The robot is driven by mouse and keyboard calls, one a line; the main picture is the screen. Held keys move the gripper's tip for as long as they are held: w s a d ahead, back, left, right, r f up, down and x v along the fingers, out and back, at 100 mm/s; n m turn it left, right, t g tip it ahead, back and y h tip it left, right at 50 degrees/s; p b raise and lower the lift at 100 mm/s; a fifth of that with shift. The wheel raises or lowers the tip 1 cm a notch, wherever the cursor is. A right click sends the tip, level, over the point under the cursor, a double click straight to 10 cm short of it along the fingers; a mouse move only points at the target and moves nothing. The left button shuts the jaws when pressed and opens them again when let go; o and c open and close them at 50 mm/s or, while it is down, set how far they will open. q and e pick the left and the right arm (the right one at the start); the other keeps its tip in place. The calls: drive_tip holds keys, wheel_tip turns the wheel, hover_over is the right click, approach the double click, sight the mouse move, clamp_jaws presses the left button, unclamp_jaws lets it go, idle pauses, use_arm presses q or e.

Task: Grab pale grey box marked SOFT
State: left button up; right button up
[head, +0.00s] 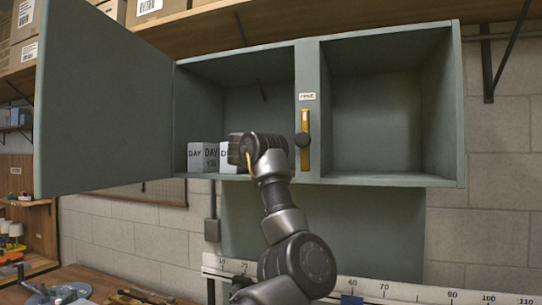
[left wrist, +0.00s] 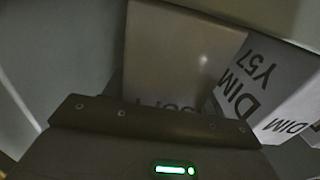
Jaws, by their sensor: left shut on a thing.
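The pale grey box (left wrist: 180,55) fills the middle of the left wrist view. Its lettering, partly covered by my gripper, appears upside down and looks like SOFT. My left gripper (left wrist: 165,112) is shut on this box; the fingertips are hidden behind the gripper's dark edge. In the head view my left arm reaches up to the left compartment of the wall cabinet, with the left gripper (head: 238,148) at its opening. I cannot make out the SOFT box there. My right gripper is in neither view.
A box marked DIM Y57 (left wrist: 262,85) stands close beside the held box. The open cabinet door (head: 100,100) stands out on the left. The right compartment (head: 375,125) is empty.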

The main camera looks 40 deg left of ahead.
use_arm(q)
drive_tip(key=shift+r, duration=0.6)
drive_tip(key=s+d+r+b, duration=0.3)
drive_tip(key=s+r+b, duration=0.5)
drive_tip(key=s+r, duration=0.3)
drive_tip(key=s, duration=0.2)
drive_tip(key=shift+s+r+b, duration=0.4)
